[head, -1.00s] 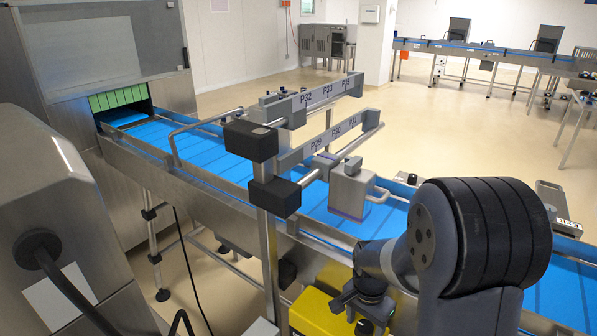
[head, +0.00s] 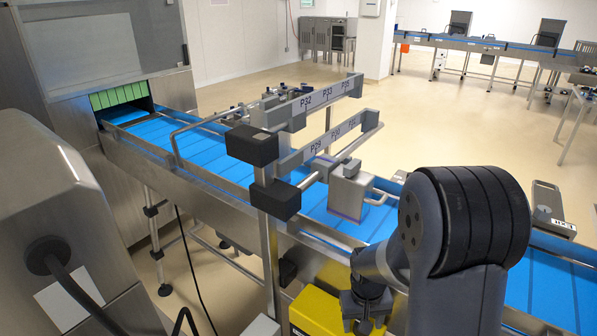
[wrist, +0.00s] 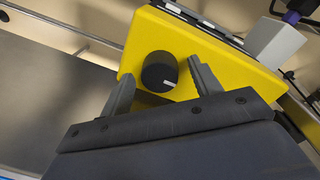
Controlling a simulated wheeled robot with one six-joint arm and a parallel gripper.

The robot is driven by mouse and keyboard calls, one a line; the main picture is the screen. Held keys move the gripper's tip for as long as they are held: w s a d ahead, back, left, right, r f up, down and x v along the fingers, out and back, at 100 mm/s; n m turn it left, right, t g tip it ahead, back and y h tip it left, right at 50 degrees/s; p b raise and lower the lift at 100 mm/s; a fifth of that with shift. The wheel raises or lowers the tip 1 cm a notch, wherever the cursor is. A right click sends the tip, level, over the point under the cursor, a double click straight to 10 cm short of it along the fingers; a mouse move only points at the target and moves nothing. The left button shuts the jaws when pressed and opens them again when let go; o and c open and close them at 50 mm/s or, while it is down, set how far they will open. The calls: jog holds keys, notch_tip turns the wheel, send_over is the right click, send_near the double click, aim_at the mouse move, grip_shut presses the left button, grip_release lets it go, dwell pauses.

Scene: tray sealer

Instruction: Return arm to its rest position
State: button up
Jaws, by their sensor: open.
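My gripper (wrist: 163,72) is open in the wrist view, its two dark fingers spread with nothing held between them. Beyond the fingers is a yellow box (wrist: 225,62) with a round black knob (wrist: 159,72) on its face. The knob appears between the fingers in the picture; whether they are level with it I cannot tell. In the head view my arm is bent at the lower right, and my gripper (head: 366,312) points down by the yellow box (head: 318,312). The fingertips are hard to make out there.
A blue conveyor (head: 225,170) runs from the grey sealer cabinet (head: 95,45) towards the lower right, behind my arm. A rack with labelled bars (head: 320,97) stands at its near side. A grey machine (head: 70,220) fills the left foreground. Open floor lies beyond the conveyor.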

jog(key=n+p, duration=0.2)
jog(key=n, duration=0.2)
jog(key=shift+n, duration=0.4)
jog(key=shift+r, duration=0.15)
jog(key=shift+r, duration=0.15)
jog(key=shift+r, duration=0.15)
